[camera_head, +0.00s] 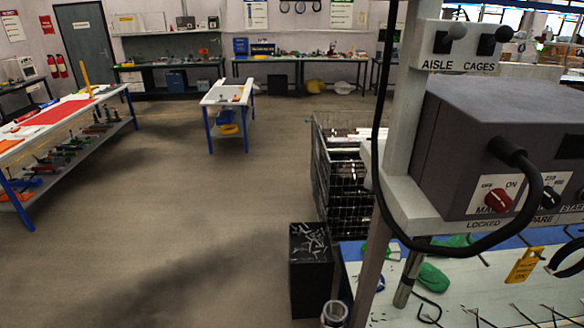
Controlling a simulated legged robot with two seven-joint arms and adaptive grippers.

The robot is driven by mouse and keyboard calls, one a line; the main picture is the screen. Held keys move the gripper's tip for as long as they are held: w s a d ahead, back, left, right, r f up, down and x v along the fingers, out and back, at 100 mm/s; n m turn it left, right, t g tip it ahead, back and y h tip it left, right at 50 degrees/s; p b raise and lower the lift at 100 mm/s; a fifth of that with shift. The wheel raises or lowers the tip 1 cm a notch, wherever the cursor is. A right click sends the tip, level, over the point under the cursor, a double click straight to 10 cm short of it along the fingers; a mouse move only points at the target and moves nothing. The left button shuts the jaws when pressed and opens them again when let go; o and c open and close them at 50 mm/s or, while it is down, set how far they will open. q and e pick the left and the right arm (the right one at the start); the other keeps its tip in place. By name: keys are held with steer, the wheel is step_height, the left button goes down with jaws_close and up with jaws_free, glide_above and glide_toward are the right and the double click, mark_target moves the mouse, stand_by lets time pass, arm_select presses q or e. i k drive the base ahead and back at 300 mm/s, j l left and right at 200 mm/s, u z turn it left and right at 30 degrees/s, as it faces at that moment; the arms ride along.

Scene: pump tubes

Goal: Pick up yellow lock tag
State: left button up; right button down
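A yellow lock tag (525,264) shows at the lower right, below the grey control box (500,140). It is tilted and has small dark lettering. It appears in front of a white and blue bench surface (460,290); I cannot tell whether it hangs or lies there. A dark curved object (569,262) is just right of it, cut by the picture edge. Neither of my grippers is in view.
The control box on its pale post (405,100), with a thick black cable (385,190), stands close on the right. A wire cage (345,165) and a black bin (310,270) are left of it. Green cloths (432,278) and several thin hooks lie nearby. The floor (170,210) is open.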

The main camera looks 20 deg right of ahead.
mark_target(524, 265)
steer(key=z, duration=2.2)
